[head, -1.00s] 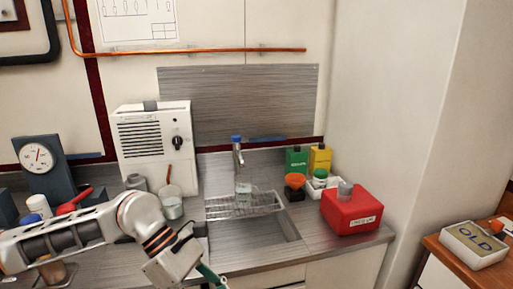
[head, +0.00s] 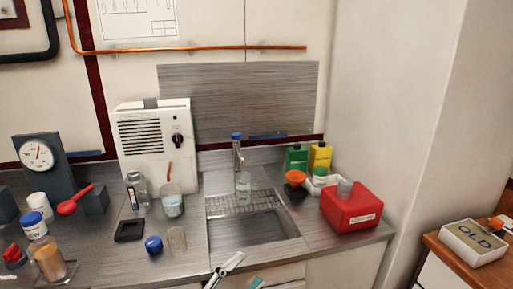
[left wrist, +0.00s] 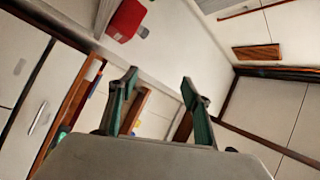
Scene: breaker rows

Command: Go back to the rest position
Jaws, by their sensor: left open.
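My left gripper (head: 245,272) shows at the bottom edge of the head view, in front of the counter's front edge below the sink. Only its finger ends show there; the rest of the arm is out of the picture. In the left wrist view its two green-tipped fingers (left wrist: 160,88) stand wide apart with nothing between them. The gripper is open and empty. My right gripper is in neither view.
The counter holds a sink (head: 258,230) with a wire rack, a red canister (head: 350,208), a white box unit (head: 155,140) and several bottles and cups. An orange-filled bottle (head: 48,262) stands front left. A side table (head: 435,248) is at right.

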